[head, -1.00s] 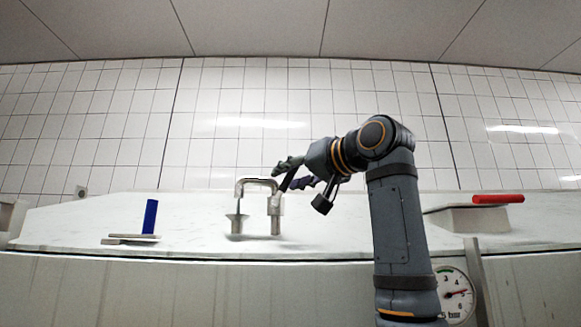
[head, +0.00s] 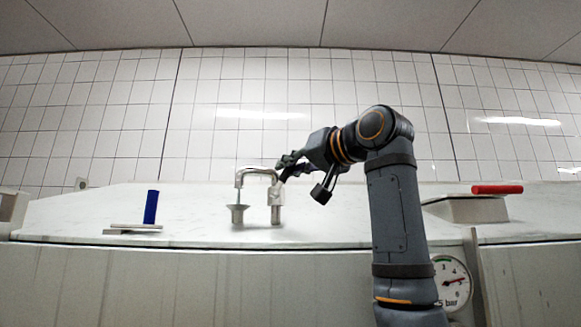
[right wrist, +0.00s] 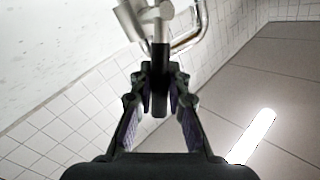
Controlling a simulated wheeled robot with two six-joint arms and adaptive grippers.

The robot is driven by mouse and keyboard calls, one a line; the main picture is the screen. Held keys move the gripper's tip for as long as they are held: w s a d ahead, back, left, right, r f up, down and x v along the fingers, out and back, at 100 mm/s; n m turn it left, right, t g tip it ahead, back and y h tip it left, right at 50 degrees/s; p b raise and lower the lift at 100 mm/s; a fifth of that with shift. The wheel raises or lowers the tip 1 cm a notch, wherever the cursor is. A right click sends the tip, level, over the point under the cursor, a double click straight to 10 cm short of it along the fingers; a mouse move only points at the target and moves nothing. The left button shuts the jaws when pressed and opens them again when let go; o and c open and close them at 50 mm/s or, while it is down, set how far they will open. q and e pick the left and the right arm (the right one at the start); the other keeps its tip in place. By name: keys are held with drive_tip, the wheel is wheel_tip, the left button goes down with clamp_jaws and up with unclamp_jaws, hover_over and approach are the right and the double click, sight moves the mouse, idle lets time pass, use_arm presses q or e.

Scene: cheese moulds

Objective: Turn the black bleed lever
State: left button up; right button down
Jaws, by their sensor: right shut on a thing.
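The black bleed lever (right wrist: 160,92) shows in the right wrist view as a straight dark bar running from the metal fitting between my fingers. My right gripper (right wrist: 159,72) is shut on it, with a fingertip on each side. In the head view my right gripper (head: 286,166) is at the top right of the bent metal spout pipe (head: 257,169) and its upright body (head: 276,206). There the lever is mostly hidden by the fingers. My left gripper is not in view.
A small metal funnel (head: 237,214) stands under the spout. A blue upright handle (head: 151,206) is on a flat plate at the left. A red handle (head: 497,189) lies on a grey block (head: 467,209) at the right. A pressure gauge (head: 453,284) is below the counter edge.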

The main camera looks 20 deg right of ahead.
drive_tip(key=d+f+m+t+b, duration=0.1)
drive_tip(key=m+b, duration=0.2)
drive_tip(key=b, duration=0.1)
drive_tip(key=d+f+m+t+b, duration=0.1)
drive_tip(key=f+m+t+b, duration=0.1)
drive_tip(key=m+b, duration=0.1)
drive_tip(key=f+m+t+h+b, duration=0.1)
drive_tip(key=m+t+b, duration=0.1)
drive_tip(key=b, duration=0.2)
drive_tip(key=shift+s+d+f+m+b, duration=0.15)
drive_tip(key=shift+s+d+m+b, duration=0.2)
drive_tip(key=shift+s+d+m, duration=0.05)
drive_tip(key=shift+d+f+m+t+h+b, duration=0.1)
drive_tip(key=shift+f+m+t+h+b, duration=0.15)
drive_tip(key=shift+m+t+h+b, duration=0.5)
drive_tip(key=shift+f+m+t+h+b, duration=0.1)
drive_tip(key=shift+f+m+h+b, duration=0.3)
drive_tip(key=shift+m, duration=0.8)
drive_tip(key=shift+d+f+m+t+h+b, duration=0.1)
drive_tip(key=shift+m+t+h+b, duration=0.45)
drive_tip(key=shift+m, duration=0.4)
drive_tip(key=shift+h, duration=0.4)
drive_tip(key=c, duration=1.3)
unclamp_jaws()
drive_tip(key=v, duration=1.2)
